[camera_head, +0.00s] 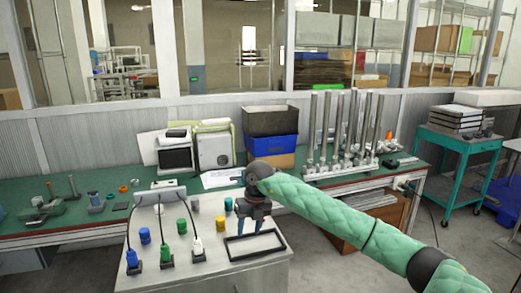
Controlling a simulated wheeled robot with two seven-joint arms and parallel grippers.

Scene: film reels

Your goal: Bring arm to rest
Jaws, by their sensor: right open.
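My right arm (320,210), in a green quilted sleeve, reaches in from the right. My right gripper (250,226) points down, open, above the far side of a black rectangular frame (257,257) on a small white table (205,278). I see nothing held between its fingers. Small coloured cylinders stand on the table left of the gripper: yellow (220,224), green (182,226) and blue (145,236). I cannot tell whether these are film reels. My left gripper is not in view.
A green workbench (60,229) runs behind the white table. It carries blue and black bins (272,122), white box-shaped equipment (213,149) and a rack of tall metal posts (345,135). A teal cart (455,147) stands at the right, with open floor before it.

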